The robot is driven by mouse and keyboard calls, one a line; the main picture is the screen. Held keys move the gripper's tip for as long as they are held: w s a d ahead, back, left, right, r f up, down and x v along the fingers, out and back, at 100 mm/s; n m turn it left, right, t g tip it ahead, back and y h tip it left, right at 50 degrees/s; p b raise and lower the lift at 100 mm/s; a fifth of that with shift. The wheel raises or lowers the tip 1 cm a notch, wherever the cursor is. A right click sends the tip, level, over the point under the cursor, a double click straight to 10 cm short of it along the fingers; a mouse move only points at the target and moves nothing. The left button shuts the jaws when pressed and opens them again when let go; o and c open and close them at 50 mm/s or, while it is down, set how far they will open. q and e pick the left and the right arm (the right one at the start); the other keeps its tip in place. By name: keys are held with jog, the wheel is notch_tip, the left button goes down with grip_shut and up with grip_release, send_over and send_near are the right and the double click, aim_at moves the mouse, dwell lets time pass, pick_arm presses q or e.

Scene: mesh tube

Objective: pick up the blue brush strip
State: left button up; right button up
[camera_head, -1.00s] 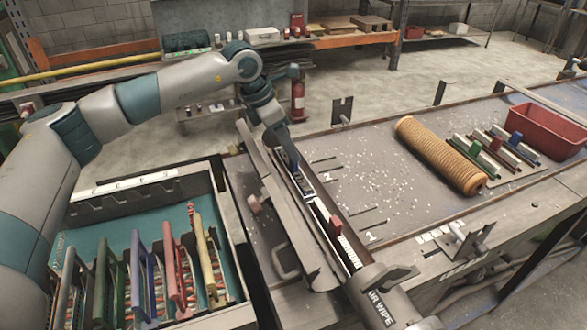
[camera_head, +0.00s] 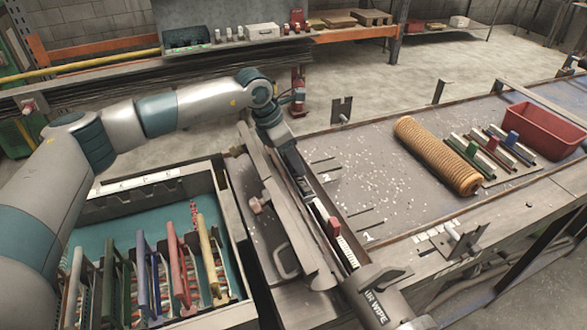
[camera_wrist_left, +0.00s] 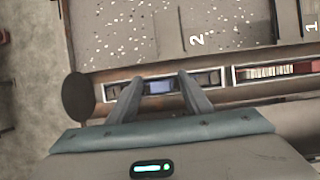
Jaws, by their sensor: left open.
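A blue block on a dark bristled strip, likely the blue brush strip (camera_wrist_left: 160,87), lies in a narrow channel in the left wrist view. My left gripper (camera_wrist_left: 158,82) is open, with one finger on each side of the blue part; I cannot tell whether they touch it. In the head view my left gripper (camera_head: 301,182) points down at the upper end of the long channel and mostly hides the strip. A red block with a white bristled strip (camera_head: 338,232) lies further down the same channel. My right gripper is not in view.
A tray (camera_head: 232,235) with several coloured handles stands at left. An air wipe tube (camera_head: 378,297) sits at the channel's lower end. A ribbed orange roller (camera_head: 440,155), several coloured strips (camera_head: 492,148) and a red bin (camera_head: 545,130) are at right.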

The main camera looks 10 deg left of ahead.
pick_arm(q)
jog(key=shift+c, duration=0.3)
grip_shut()
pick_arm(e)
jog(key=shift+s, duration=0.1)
pick_arm(q)
jog(key=shift+r, duration=0.2)
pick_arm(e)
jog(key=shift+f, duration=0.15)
